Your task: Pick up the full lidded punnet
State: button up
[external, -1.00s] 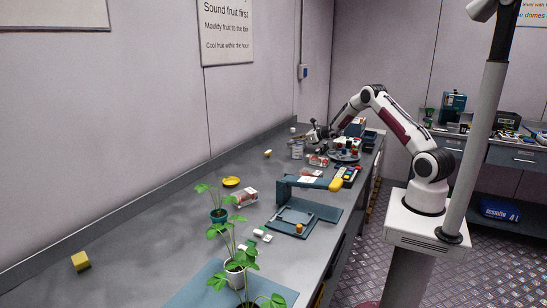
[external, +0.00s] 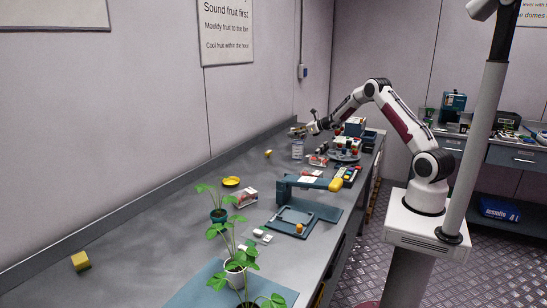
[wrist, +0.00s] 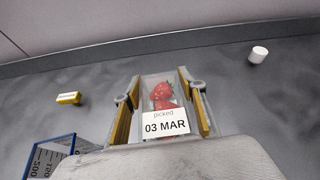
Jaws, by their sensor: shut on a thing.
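My gripper (wrist: 159,82) is shut on a clear punnet (wrist: 152,83) of red strawberries, with one finger along each side. The punnet's white label (wrist: 165,124) reads "picked 03 MAR". The wrist covers its near end, and I cannot clearly make out its lid. In the external view my gripper (external: 301,130) is above the far part of the bench, over a clear measuring vessel (external: 297,149). The held punnet is too small there to make out well.
Another punnet with red fruit (external: 318,160) lies on the bench near a round rack (external: 345,155). A further punnet (external: 245,197) lies nearer the plants. The wrist view shows a yellow block (wrist: 68,98), a white cylinder (wrist: 259,54) and the blue-marked vessel (wrist: 52,157).

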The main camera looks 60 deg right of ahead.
jog(key=shift+r, duration=2.35)
jog(key=shift+w+a, duration=0.25)
jog(key=shift+a, duration=0.25)
jog(key=w+a+r+n+y, duration=0.1)
jog(key=w+a+n+y, duration=0.1)
jog(key=a, duration=1.2)
jog(key=w+a+r+n+y, duration=0.1)
jog(key=a+r+n+y, duration=0.15)
jog(key=a, duration=1.05)
jog(key=s+a+f+n+g+y, duration=0.1)
jog(key=s+a, duration=0.4)
jog(key=a, duration=0.6)
jog(key=s+a+f+n+g+y, duration=0.2)
jog(key=s+a+n+y, duration=0.1)
jog(key=a, duration=0.7)
jog(key=shift+s+a+y, duration=0.35)
jog(key=shift+s+y, duration=0.1)
jog(key=shift+s, duration=0.7)
jog(key=shift+f, duration=0.2)
